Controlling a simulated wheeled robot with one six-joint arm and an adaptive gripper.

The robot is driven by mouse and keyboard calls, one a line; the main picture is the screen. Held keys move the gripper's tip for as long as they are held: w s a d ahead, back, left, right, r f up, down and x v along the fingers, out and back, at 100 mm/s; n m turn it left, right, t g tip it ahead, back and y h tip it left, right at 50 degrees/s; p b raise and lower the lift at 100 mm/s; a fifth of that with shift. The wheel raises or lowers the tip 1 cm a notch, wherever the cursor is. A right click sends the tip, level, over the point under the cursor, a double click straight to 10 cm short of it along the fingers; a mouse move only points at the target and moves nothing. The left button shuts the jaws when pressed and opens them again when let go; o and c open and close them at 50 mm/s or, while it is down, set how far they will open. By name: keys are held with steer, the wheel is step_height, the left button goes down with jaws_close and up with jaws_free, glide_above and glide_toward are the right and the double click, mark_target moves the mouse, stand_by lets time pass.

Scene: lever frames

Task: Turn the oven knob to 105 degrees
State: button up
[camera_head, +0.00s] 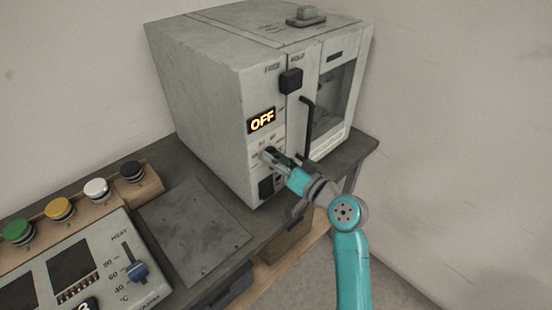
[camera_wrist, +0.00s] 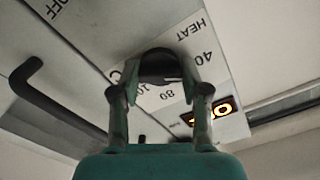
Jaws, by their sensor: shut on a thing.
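The grey oven (camera_head: 205,85) stands on the bench, and its lit display (camera_head: 261,120) reads OFF. My gripper (camera_head: 274,157) is at the lower front panel, below the display, where it mostly hides the knob. In the wrist view the dark round oven knob (camera_wrist: 160,64) sits between the two fingers of my gripper (camera_wrist: 160,82), which are shut on it. Around the knob, the dial plate shows HEAT, 40, 80 and a partly covered number. The knob's pointer cannot be made out. The display also shows upside down in the wrist view (camera_wrist: 210,111).
A black door handle (camera_head: 307,125) stands out close to the right of my gripper. A black square knob (camera_head: 291,81) is above the display. A flat metal plate (camera_head: 195,230), a HEAT slider panel (camera_head: 110,270) and several coloured buttons (camera_head: 60,208) lie left on the bench.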

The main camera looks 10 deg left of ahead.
steer(key=m, duration=2.5)
stand_by(0.4)
steer(key=o, duration=1.1)
steer(key=shift+o, duration=0.2)
steer(key=shift+d, duration=0.1)
steer(key=v, duration=1.2)
